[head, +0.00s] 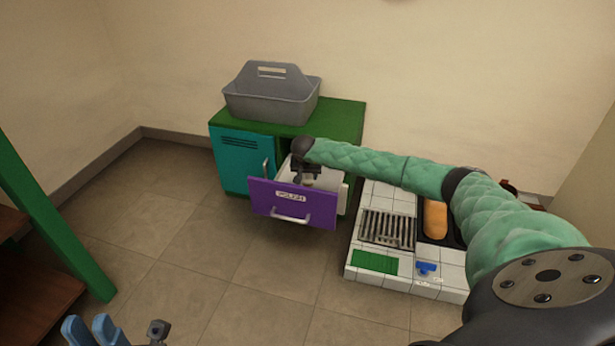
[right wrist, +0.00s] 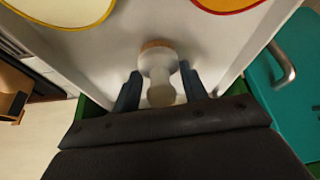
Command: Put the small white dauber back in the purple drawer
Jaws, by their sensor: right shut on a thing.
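The purple drawer (head: 285,211) is pulled open from the green cabinet; its front has a white label and a handle. My right gripper (head: 306,180) is over the open drawer, pointing down. In the right wrist view the small white dauber (right wrist: 158,66), with a tan end, stands between the blue-grey fingers of my right gripper (right wrist: 160,86), which is shut on it. The dauber is over the drawer's pale inside; I cannot tell whether it touches the bottom. In the head view it is mostly hidden by the gripper. My left gripper (head: 90,330) is open and empty at the bottom left.
A grey caddy (head: 270,98) stands on the green cabinet (head: 340,118), which has a teal door (head: 240,160). Yellow-rimmed (right wrist: 65,8) and red-rimmed (right wrist: 228,5) round items show in the drawer. A white tiled unit (head: 375,205) with a grate stands to the right.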

